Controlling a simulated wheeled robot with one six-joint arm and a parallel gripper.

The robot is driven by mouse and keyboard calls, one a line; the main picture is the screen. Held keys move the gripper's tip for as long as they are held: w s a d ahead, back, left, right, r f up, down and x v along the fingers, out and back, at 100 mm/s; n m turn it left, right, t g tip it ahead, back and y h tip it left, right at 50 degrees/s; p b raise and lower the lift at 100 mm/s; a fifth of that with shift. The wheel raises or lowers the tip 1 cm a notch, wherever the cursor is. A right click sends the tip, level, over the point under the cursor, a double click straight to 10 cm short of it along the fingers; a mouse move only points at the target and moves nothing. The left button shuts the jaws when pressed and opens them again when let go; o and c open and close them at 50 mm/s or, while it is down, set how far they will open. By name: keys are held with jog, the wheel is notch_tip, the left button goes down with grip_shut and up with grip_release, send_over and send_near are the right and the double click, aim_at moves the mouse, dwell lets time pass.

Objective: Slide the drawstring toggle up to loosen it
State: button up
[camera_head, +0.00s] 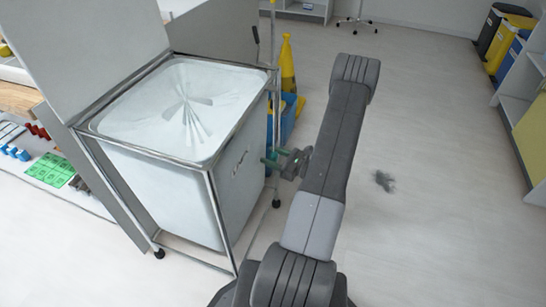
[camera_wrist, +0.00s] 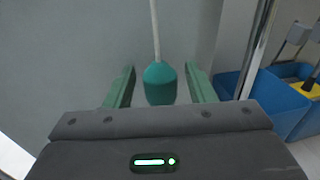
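The drawstring toggle (camera_wrist: 160,84) is a teal, rounded piece on a pale cord (camera_wrist: 155,30) that runs up out of the wrist view. My gripper (camera_wrist: 160,86) has its two green fingers on either side of the toggle, with a narrow gap visible on each side, so it is open. The cord hangs in front of the grey-white side of the laundry bag (camera_head: 240,180), which sits in a metal frame cart (camera_head: 212,190). In the head view my gripper (camera_head: 270,161) is at the bag's right side. I cannot make out the toggle there.
The cart's raised lid (camera_head: 90,45) stands at the back left. Blue buckets (camera_wrist: 285,105) and a yellow wet-floor sign (camera_head: 288,65) stand behind the cart, close to my gripper's right. The floor (camera_head: 430,200) to the right is mostly clear, with one dark patch (camera_head: 384,181).

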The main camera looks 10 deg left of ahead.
grip_shut()
notch_tip(320, 180, up, 16)
jog(key=p, duration=0.8)
jog(key=shift+r, duration=0.2)
jog(key=shift+w, duration=0.1)
grip_release()
jog(key=shift+d+r, duration=0.1)
jog(key=shift+r, duration=0.05)
jog(key=shift+d, duration=0.15)
jog(key=p+v, duration=0.1)
jog(key=v, duration=1.2)
jog(key=shift+s+d, duration=0.2)
jog(key=shift+a, duration=0.1)
